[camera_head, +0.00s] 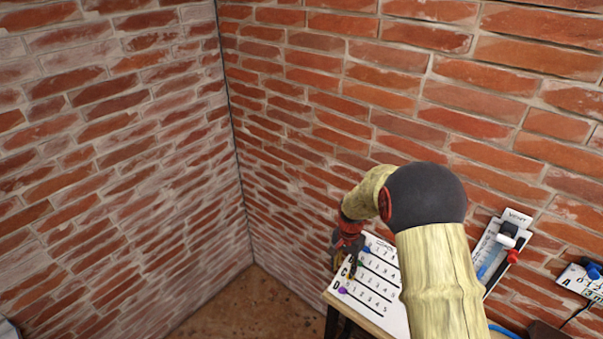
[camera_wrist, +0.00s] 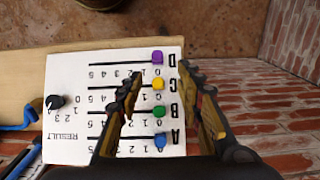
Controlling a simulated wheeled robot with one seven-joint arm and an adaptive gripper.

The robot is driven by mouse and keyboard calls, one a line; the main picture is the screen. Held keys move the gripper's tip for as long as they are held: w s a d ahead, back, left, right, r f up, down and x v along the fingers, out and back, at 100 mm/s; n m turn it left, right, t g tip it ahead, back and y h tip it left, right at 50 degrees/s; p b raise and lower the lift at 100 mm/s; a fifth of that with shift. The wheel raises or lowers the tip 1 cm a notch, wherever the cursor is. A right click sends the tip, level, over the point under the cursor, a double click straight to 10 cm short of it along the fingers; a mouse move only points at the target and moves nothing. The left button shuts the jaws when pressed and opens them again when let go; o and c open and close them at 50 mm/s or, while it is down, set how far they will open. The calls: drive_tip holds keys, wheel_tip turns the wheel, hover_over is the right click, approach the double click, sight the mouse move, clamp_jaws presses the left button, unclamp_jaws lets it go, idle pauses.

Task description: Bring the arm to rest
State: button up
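My gripper (camera_wrist: 160,70) shows in the wrist view with its two fingers apart and nothing clearly held between them. In the head view my gripper (camera_head: 347,245) is at the left end of a white board (camera_head: 380,300), partly hidden by my arm. The wrist view shows the board (camera_wrist: 70,75) upside down below the fingers. It has slots A to D with blue (camera_wrist: 160,140), green (camera_wrist: 159,111), yellow (camera_wrist: 158,84) and purple (camera_wrist: 157,57) knobs at their 0 ends. I cannot tell whether a finger touches the board or a knob.
A black dial (camera_wrist: 55,101) sits by the word RESULT. Brick walls meet in a corner left of the board. A VENT panel (camera_head: 497,245) with a white and a red part stands right of my arm, and another panel (camera_head: 580,284) lies further right. Brown floor (camera_head: 240,300) shows left.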

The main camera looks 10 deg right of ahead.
drive_tip(key=s+a+r+n+t+b, duration=0.2)
drive_tip(key=s+r+b, duration=0.3)
drive_tip(key=s, duration=0.4)
drive_tip(key=s+a+r+n+t+b, duration=0.1)
drive_tip(key=s+a+r+n+b, duration=0.2)
drive_tip(key=s, duration=0.7)
drive_tip(key=s+a+r+n+t+b, duration=0.2)
drive_tip(key=s+a+r+n+b, duration=0.1)
drive_tip(key=s+r+n+b, duration=0.2)
drive_tip(key=s+r+b, duration=0.2)
drive_tip(key=s+b, duration=0.2)
drive_tip(key=shift+s+a+r+t, duration=0.2)
drive_tip(key=shift+a+t, duration=0.05)
drive_tip(key=shift+t, duration=0.05)
idle(2.0)
